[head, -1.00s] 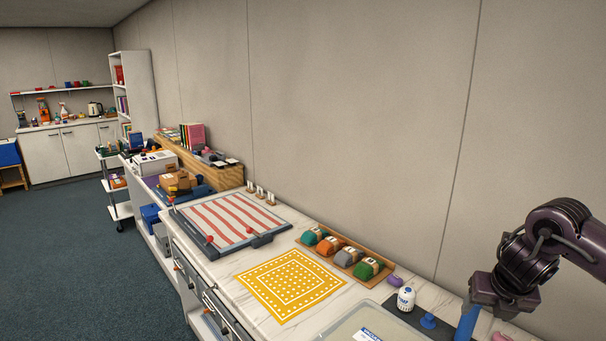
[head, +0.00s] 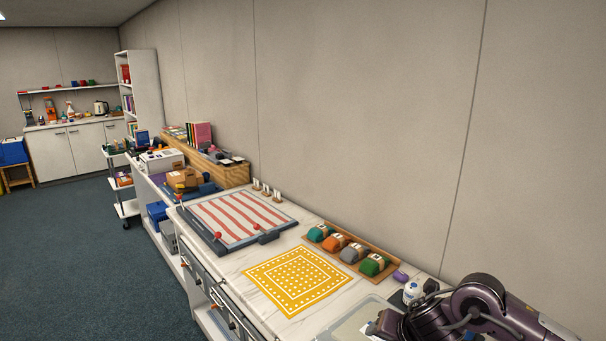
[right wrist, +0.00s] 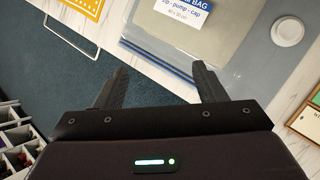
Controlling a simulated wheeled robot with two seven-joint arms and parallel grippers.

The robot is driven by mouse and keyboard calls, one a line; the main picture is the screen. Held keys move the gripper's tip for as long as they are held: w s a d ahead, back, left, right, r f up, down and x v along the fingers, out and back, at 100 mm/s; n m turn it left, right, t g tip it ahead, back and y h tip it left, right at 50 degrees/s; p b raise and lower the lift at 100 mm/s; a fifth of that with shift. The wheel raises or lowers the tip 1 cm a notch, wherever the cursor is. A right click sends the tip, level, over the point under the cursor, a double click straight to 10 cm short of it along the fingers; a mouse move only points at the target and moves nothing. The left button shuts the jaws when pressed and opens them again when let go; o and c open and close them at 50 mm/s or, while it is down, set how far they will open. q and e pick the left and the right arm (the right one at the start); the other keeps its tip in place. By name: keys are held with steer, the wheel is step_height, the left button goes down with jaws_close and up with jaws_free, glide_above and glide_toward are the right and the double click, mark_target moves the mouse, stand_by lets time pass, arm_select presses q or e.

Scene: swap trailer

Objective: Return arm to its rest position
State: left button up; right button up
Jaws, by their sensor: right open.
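My right arm enters the head view at the lower right, bent over the near end of the counter; its gripper is not clearly visible there. In the right wrist view my right gripper (right wrist: 160,78) is open, with its two fingers apart and nothing between them. The dark floor and part of the counter's front edge show beyond the fingers. A clear flat bag (right wrist: 225,42) with a blue and white label (right wrist: 182,10) and a round white cap (right wrist: 288,31) lies beyond the fingertips. My left gripper is not in view.
A yellow patterned cloth (head: 297,279), a red-striped board (head: 236,217) and a wooden tray (head: 326,246) with several coloured rolls lie on the counter. A purple item (head: 401,276) and a white container (head: 412,292) stand near my arm. The floor (head: 90,260) left of the counter is clear.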

steer(key=s+a+m+t+y, duration=0.1)
steer(key=s+a+m, duration=0.35)
steer(key=a, duration=0.25)
steer(key=s+a+m+t+y, duration=0.1)
steer(key=s+a+m+y, duration=0.1)
steer(key=s+a+m, duration=0.35)
steer(key=s+d+f+m+g+h, duration=0.2)
steer(key=s+d+f+m+g, duration=0.15)
steer(key=s+d+m, duration=0.55)
steer(key=s+d+f+m+g+h, duration=0.25)
steer(key=s+d+f+m, duration=0.35)
steer(key=m, duration=0.5)
steer(key=s+f+b, duration=0.2)
steer(key=s+f, duration=0.1)
steer(key=f, duration=2.8)
steer(key=s+d+f+g+b, duration=0.1)
steer(key=s+d+f, duration=0.1)
steer(key=s+f, duration=1.6)
steer(key=shift+s+d+n+g, duration=0.25)
steer(key=shift+s+n+g, duration=0.15)
